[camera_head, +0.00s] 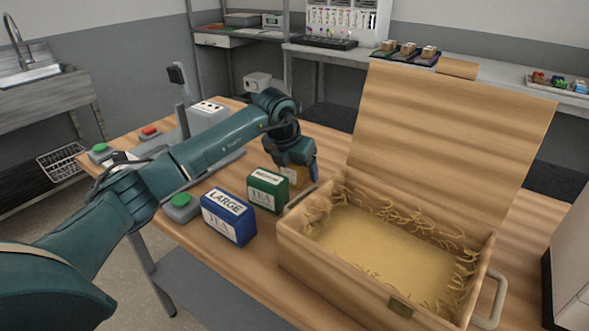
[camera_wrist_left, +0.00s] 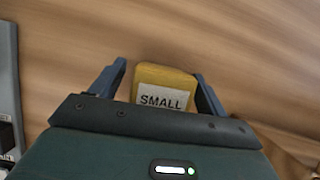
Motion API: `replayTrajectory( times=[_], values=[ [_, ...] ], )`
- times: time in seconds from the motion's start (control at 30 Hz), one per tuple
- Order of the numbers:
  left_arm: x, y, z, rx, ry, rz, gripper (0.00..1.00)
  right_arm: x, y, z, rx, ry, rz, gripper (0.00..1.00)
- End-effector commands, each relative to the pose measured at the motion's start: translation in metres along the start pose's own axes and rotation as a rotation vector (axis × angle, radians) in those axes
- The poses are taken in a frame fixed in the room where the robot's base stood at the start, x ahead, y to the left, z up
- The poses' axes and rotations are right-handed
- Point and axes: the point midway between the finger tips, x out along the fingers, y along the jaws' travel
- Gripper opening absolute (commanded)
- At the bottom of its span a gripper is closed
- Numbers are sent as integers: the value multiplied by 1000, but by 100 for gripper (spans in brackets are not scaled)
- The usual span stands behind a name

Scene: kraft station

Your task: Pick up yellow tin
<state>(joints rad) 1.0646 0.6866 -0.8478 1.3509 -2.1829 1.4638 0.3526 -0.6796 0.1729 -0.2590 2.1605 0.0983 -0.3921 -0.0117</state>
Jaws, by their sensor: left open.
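The yellow tin (camera_wrist_left: 165,82) stands on the wooden table, its white label reading SMALL in the left wrist view. In the head view only a small part of the yellow tin (camera_head: 296,175) shows behind the green tin, partly hidden by my gripper. My left gripper (camera_wrist_left: 158,75) is open, with one blue finger on each side of the yellow tin. A gap shows beside the left finger; the right finger is very close to the tin, and I cannot tell if it touches. My left gripper also shows in the head view (camera_head: 301,172). My right gripper is not in view.
A green tin (camera_head: 267,190) and a blue LARGE tin (camera_head: 228,217) stand in front of the yellow tin. An open wooden box (camera_head: 350,285) with shredded filling is close on the right. A green button (camera_head: 181,201) is at the table's left edge.

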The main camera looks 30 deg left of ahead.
Motion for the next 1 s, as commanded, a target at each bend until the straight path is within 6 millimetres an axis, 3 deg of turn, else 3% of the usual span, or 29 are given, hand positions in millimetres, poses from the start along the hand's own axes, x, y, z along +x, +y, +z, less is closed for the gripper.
replayTrajectory(
  times=[0.13, 0.77, 1.0],
  values=[
    [0, 0, 0, 0, 0, 0, 75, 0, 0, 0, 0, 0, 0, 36],
    [-1, 0, 0, 0, -1, 0, 23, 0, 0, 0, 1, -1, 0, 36],
    [-3, 0, 2, 0, -3, 0, 23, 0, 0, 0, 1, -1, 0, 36]
  ],
)
